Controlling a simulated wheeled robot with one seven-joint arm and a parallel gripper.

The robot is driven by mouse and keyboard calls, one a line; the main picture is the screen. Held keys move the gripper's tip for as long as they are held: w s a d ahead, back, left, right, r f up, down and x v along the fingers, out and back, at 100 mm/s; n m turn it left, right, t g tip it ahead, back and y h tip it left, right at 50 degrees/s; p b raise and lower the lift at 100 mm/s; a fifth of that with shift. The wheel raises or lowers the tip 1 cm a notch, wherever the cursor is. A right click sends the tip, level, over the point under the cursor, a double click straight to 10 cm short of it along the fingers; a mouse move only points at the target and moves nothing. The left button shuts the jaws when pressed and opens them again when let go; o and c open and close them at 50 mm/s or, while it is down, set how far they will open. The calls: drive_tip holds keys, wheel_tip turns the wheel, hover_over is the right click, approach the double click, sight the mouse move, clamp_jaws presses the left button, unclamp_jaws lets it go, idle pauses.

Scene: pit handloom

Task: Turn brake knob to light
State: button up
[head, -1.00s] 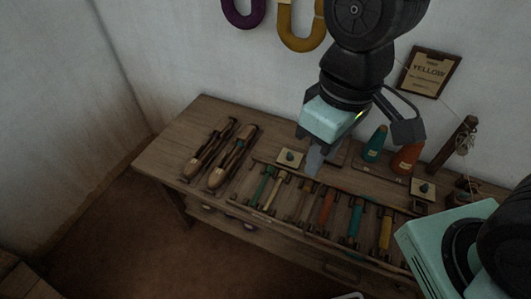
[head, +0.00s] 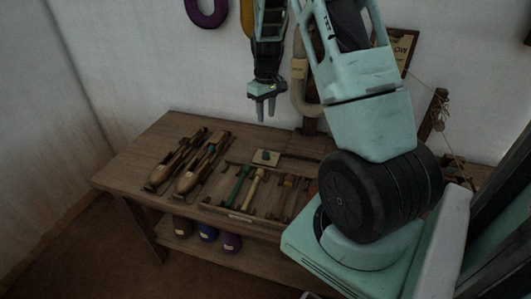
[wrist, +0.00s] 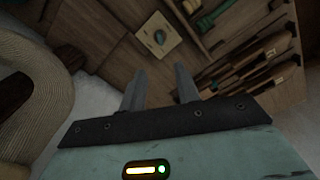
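A small dark green knob on a square cream plate (head: 266,156) sits on the wooden bench, right of the shuttles. In the wrist view the same kind of plate with its knob (wrist: 158,36) lies beyond my fingertips. Its lettering and the knob's pointing direction are too small to read. My gripper (head: 265,110) hangs above and behind the plate, apart from it, with its fingers pointing down. In the wrist view my gripper (wrist: 161,84) shows two separated fingers with nothing between them. My arm hides the right part of the bench.
Two wooden shuttles (head: 200,166) lie at the bench's left. A rack of coloured bobbins (head: 245,187) lies in front of the plate. A cream yarn hank (head: 301,77) hangs on the wall close right of my gripper. Yarn balls (head: 207,233) sit on the lower shelf.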

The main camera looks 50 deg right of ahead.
sight(266, 152)
wheel_tip(266, 152, down, 15)
drive_tip(key=shift+f+b, duration=0.2)
drive_tip(key=shift+b, duration=0.15)
clamp_jaws()
